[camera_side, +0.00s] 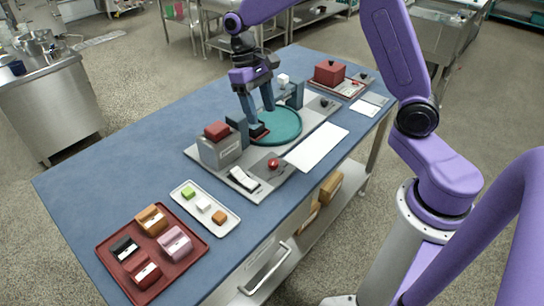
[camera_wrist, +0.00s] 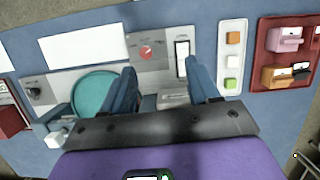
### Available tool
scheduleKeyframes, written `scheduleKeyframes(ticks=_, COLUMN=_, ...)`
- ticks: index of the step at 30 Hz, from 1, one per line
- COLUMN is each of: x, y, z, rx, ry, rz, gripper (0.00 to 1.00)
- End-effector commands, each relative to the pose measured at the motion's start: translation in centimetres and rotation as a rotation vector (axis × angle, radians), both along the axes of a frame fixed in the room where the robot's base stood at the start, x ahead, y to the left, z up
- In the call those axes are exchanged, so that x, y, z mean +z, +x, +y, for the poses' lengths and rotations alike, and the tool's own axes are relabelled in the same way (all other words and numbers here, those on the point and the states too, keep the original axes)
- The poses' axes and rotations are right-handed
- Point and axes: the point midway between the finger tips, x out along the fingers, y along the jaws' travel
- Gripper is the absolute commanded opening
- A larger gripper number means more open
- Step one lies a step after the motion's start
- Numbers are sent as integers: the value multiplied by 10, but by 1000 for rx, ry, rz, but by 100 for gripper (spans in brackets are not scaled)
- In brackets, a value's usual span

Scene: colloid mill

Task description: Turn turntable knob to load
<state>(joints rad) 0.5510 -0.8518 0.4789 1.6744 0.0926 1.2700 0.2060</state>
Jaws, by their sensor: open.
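The green round turntable (camera_side: 278,125) sits on a grey base plate on the blue table; it also shows in the wrist view (camera_wrist: 93,93). A black knob (camera_side: 323,101) is on the plate beyond the turntable, and in the wrist view it is at the left (camera_wrist: 35,93). A red knob (camera_side: 272,163) is on the near side, and in the wrist view it is above the fingers (camera_wrist: 146,52). The knob labels are too small to read. My gripper (camera_side: 258,120) is open and empty above the turntable's left edge, apart from both knobs.
A grey block with a red top (camera_side: 217,145) stands left of the turntable, close to my gripper. A white tray (camera_side: 183,205) with small cubes and a red tray (camera_side: 175,277) with several coloured blocks lie at the near end. A red box (camera_side: 330,73) stands at the far end.

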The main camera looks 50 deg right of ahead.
Motion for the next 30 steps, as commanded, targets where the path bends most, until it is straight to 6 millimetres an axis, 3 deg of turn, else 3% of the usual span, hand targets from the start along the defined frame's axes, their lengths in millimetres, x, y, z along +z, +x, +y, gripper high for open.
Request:
scheduleKeyframes(ticks=1, x=-7, y=15, z=-10, rx=-59, ry=-3, rz=20, gripper=60)
scheduleKeyframes(ticks=6, x=-24, y=47, z=-40, rx=-217, ry=-7, rz=71, gripper=60)
scheduleKeyframes(ticks=12, x=-34, y=63, z=-60, rx=-305, ry=-8, rz=99, gripper=60)
scheduleKeyframes(ticks=20, x=-54, y=56, z=-60, rx=-314, ry=-9, rz=106, gripper=60)
scheduleKeyframes(ticks=30, x=-112, y=32, z=-54, rx=-314, ry=-9, rz=106, gripper=60)
